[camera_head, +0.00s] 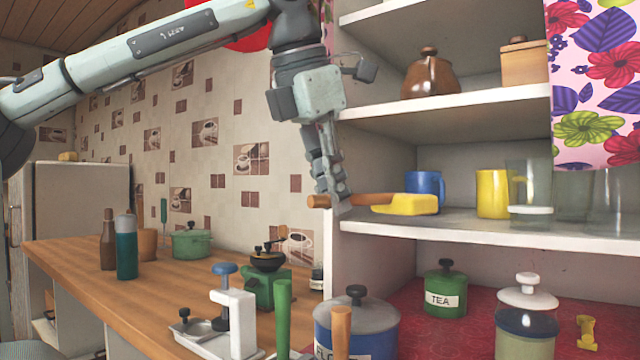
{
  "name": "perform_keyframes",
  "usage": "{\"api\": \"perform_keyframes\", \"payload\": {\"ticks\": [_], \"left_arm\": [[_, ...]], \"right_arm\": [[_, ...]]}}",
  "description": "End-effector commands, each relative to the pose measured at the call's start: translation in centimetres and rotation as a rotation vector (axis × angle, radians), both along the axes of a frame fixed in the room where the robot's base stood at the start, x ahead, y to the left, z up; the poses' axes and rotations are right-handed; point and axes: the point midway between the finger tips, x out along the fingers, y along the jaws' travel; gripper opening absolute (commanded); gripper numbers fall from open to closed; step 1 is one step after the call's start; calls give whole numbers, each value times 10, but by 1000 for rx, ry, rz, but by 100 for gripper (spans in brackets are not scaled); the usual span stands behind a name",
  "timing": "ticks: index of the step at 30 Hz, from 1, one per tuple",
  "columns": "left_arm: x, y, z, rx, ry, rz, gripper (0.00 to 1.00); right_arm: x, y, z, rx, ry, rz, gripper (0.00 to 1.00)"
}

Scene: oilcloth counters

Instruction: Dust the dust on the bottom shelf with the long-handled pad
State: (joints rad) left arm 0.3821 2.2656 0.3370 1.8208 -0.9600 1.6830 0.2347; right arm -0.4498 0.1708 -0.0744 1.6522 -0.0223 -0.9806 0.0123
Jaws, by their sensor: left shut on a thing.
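The long-handled pad has a brown wooden handle (372,199) and a yellow pad (408,205). My left gripper (338,203) is shut on the handle, pointing down at the left end of the bottom shelf (480,232). The yellow pad is at the left part of this shelf, in front of a blue mug; I cannot tell whether it touches the board. The shelf top looks greyish, but I cannot make out the dust's limits. My right gripper is not in view.
A blue mug (426,185), a yellow mug (492,194) and clear glasses (572,192) stand on the bottom shelf. A brown teapot (430,75) is on the shelf above. Below stand a tea canister (446,290) and a blue flour canister (357,325).

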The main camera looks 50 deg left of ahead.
Motion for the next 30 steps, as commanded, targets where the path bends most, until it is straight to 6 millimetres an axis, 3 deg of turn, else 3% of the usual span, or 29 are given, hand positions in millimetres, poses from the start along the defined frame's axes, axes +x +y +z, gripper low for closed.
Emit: {"api": "perform_keyframes", "payload": {"ticks": [14, 30], "left_arm": [[46, 15, -7, 0, 1, 1, 0], [83, 26, -13, 1, -1, 0, 0]], "right_arm": [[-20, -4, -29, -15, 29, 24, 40], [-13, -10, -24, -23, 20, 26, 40]]}}
